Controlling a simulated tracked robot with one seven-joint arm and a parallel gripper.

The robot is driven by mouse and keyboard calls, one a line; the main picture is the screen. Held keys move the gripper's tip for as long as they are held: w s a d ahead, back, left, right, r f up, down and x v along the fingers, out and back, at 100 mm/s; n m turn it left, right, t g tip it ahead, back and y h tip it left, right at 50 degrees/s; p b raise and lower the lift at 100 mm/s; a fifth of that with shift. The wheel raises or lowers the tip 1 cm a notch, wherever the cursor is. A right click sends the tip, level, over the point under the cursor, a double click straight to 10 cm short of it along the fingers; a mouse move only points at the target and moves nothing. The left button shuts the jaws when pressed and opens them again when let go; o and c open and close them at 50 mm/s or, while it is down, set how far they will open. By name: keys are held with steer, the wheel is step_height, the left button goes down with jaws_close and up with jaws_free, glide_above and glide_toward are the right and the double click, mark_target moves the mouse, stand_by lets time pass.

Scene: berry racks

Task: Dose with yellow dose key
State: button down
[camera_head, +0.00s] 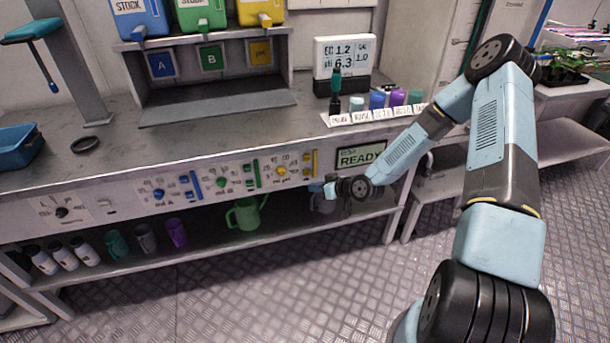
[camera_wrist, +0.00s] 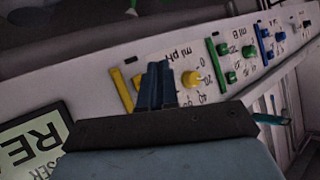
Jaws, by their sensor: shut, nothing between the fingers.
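The yellow dosing group is on the front panel of the bench, with a yellow dial (camera_head: 281,170) and an upright yellow bar (camera_head: 310,163) to its right. In the wrist view the yellow dial (camera_wrist: 191,79) is just right of my fingers and the yellow bar (camera_wrist: 122,90) is to their left. A small yellow part at the finger edge is mostly hidden, so I cannot tell whether it is the key. My gripper (camera_head: 328,189) is in front of the panel, low and right of the yellow group. Its fingers (camera_wrist: 157,68) are shut and empty; contact with the panel is unclear.
The dosing display (camera_head: 360,156) reads READY. Green and blue dosing groups sit left of the yellow one. A green watering can (camera_head: 246,214) stands on the shelf below. Small labelled bottles (camera_head: 377,101) and a meter (camera_head: 344,62) stand on the bench above.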

steer(key=shift+w+a, duration=0.3)
steer(key=shift+w, duration=0.6)
steer(key=shift+w+a, duration=0.25)
steer(key=shift+w, duration=0.65)
steer(key=shift+w, duration=0.1)
stand_by(0.7)
steer(key=shift+w+a, duration=0.1)
steer(key=shift+w, duration=0.3)
steer(key=shift+w+a, duration=0.1)
steer(key=shift+w, duration=0.3)
stand_by(0.9)
steer(key=shift+s, duration=0.1)
steer(key=shift+s+d, duration=0.25)
steer(key=shift+s, duration=0.5)
steer(key=shift+s, duration=0.1)
steer(key=s, duration=0.2)
steer(key=s+d, duration=0.1)
steer(key=s, duration=0.1)
steer(key=shift+s+d, duration=0.2)
steer(key=shift+s, duration=0.1)
